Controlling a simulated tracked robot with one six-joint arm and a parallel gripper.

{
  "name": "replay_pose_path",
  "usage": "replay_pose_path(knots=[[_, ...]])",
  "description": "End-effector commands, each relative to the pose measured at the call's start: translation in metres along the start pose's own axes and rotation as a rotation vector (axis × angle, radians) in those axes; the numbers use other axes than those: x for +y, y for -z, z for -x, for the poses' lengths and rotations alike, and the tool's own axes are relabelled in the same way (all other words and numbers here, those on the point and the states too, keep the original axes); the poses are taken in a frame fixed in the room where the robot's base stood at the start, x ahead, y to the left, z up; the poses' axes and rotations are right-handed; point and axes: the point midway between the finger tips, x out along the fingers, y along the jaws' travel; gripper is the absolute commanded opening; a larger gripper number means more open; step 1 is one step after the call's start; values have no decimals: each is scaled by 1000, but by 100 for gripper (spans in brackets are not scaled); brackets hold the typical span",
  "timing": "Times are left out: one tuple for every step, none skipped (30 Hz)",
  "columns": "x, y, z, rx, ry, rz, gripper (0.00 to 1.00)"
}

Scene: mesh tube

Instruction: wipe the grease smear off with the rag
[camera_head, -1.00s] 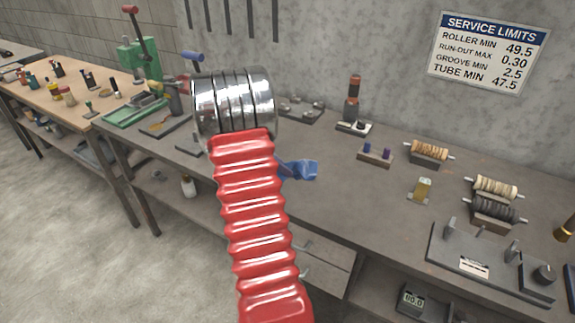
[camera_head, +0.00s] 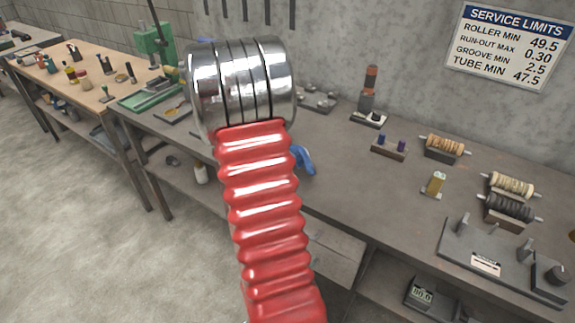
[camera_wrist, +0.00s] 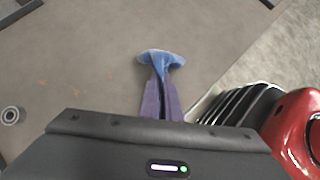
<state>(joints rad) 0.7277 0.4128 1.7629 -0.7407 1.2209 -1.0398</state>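A blue rag (camera_wrist: 160,58) is pinched at the tips of my gripper (camera_wrist: 161,88) in the wrist view, its top end spread out beyond the fingers. The two purple-grey fingers close together on it. In the head view part of the blue rag (camera_head: 304,160) shows just right of my red arm, over the grey bench; the arm hides the gripper there. Faint orange-brown marks (camera_wrist: 72,84) lie on the bench left of the rag in the wrist view; I cannot tell whether they are the grease smear. I cannot tell whether the rag touches the bench.
A grey bench (camera_head: 345,200) runs along the wall. Ribbed rollers (camera_head: 512,185), a small yellow block (camera_head: 435,184), a block with purple pegs (camera_head: 389,147) and a grey fixture (camera_head: 490,258) stand to the right. Bench between arm and yellow block is clear.

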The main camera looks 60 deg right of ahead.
Motion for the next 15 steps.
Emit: replay_pose_path(knots=[[0, -6, 7, 1, -2, -1, 0], [0, -7, 8, 0, 0, 0, 0], [0, -9, 11, 0, -1, 0, 0], [0, -11, 13, 0, -1, -1, 0], [0, -13, 15, 0, -2, 0, 0], [0, -15, 18, 0, -2, 0, 0], [0, -16, 20, 0, -2, 1, 0], [0, -18, 23, 0, -2, 1, 0], [1, -20, 26, -1, -3, 1, 0], [1, -21, 28, -1, -3, 2, 0], [1, -23, 30, 0, -4, 2, 0], [1, -24, 32, 0, -5, 4, 0], [1, -25, 34, 0, -5, 4, 0], [1, -26, 35, 0, -5, 5, 0], [1, -27, 37, -1, -5, 6, 0]])
